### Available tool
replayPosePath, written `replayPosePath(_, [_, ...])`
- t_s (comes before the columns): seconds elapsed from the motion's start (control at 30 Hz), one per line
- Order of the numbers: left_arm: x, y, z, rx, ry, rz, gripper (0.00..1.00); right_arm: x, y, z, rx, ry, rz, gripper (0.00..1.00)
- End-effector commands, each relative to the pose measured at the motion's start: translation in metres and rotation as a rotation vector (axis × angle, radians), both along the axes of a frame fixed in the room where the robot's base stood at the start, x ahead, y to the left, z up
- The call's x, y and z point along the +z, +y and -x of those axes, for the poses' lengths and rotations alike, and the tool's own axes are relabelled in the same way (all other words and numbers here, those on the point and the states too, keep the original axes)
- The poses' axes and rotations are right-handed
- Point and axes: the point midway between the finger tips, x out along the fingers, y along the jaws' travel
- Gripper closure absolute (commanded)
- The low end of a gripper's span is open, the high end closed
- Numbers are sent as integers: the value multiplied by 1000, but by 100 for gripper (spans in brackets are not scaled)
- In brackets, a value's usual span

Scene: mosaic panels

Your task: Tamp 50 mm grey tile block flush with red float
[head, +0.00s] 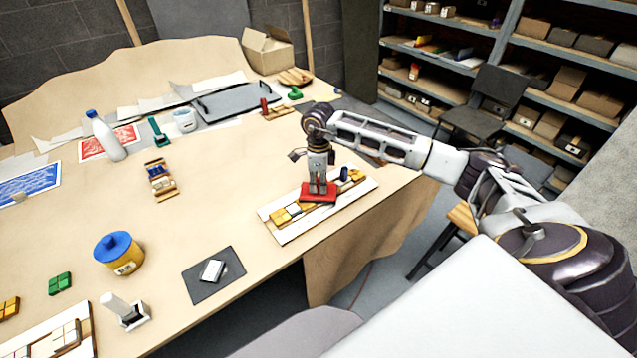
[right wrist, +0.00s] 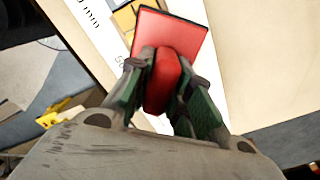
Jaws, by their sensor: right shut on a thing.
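The red float (head: 319,197) sits over the middle of a white mosaic panel (head: 277,229) at the table's right edge. My right gripper (head: 318,187) is shut on the float's handle from above. In the right wrist view, the green-padded fingers of the right gripper (right wrist: 160,95) close on the upright red handle, and the float's red plate (right wrist: 185,35) spreads beyond them. Yellow tiles (head: 281,215) lie on the panel left of the float. I cannot make out the grey tile block; the float and gripper hide part of the panel. My left gripper is out of view.
A dark blue cylinder (head: 345,174) stands close to the float's right. A dark pad (head: 197,289) with a pale block (head: 212,270) lies at the front. The middle table is mostly clear.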

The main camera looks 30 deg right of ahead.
Motion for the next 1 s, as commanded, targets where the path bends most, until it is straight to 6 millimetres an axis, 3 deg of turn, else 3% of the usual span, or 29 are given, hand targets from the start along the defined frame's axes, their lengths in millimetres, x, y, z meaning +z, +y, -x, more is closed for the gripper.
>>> replayPosePath(0.17, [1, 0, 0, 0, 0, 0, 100, -4, 2, 4, 3, 14, -1, 98])
replayPosePath(1.0, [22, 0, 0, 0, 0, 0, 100, 42, 1, 1, 1, 1, 0, 98])
